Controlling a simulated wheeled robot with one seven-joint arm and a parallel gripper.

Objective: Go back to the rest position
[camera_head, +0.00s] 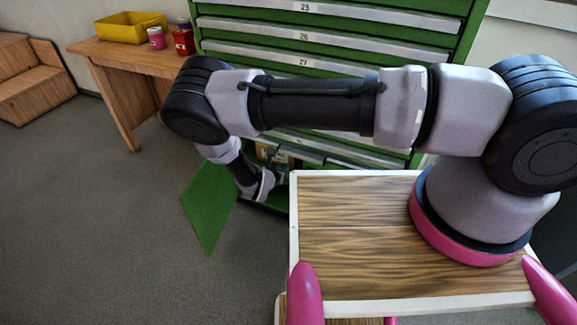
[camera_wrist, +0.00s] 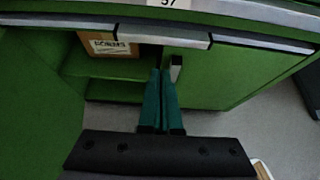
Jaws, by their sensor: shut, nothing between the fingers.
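My gripper (camera_wrist: 161,75) is shut and empty in the wrist view, its two teal fingers side by side. The fingertips are close to the metal handle (camera_wrist: 176,68) of a closed green door (camera_wrist: 215,78); I cannot tell if they touch it. In the head view my arm reaches left and down to the cabinet's low part, and the gripper itself is mostly hidden there. The green cabinet (camera_head: 330,22) has numbered drawers above. Its lower left door (camera_head: 210,205) stands open.
A cardboard box (camera_wrist: 108,45) with dark lettering sits inside the open compartment. A wooden table (camera_head: 125,55) at the back left bears a yellow bin (camera_head: 130,27), a pink jar (camera_head: 156,38) and a red container (camera_head: 183,41). A wooden bench (camera_head: 30,85) stands far left. The grey floor at left is clear.

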